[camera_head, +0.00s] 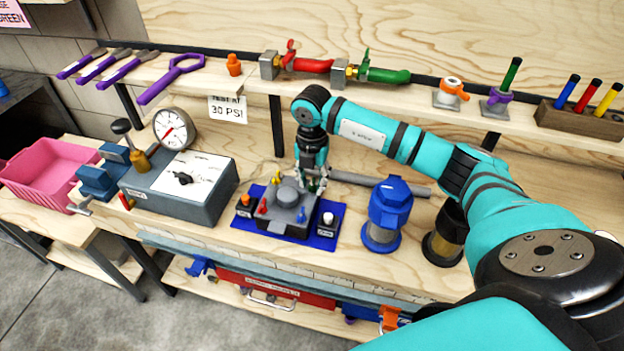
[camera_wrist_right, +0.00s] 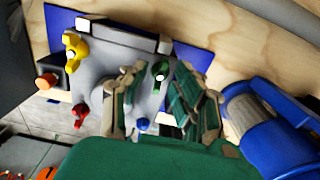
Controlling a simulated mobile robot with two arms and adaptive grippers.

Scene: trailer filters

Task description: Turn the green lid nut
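The grey lid (camera_head: 283,212) sits on a blue mat (camera_head: 321,239) at mid-bench. The green lid nut (camera_wrist_right: 160,72) is at one corner of the lid in the right wrist view, with a pale stud tip showing. In the head view I cannot make it out clearly beside the gripper. My right gripper (camera_head: 318,186) points down at the lid's far right corner. In the right wrist view its fingers (camera_wrist_right: 163,98) are apart, one on each side of the green nut; I cannot tell whether they touch it. Yellow (camera_wrist_right: 76,45), red (camera_wrist_right: 80,114) and blue (camera_wrist_right: 143,124) nuts are at other corners. My left gripper is out of view.
A grey gauge box (camera_head: 182,186) stands left. Small blocks with an orange knob (camera_head: 244,199) and a white knob (camera_head: 328,217) flank the lid. A shelf runs behind.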

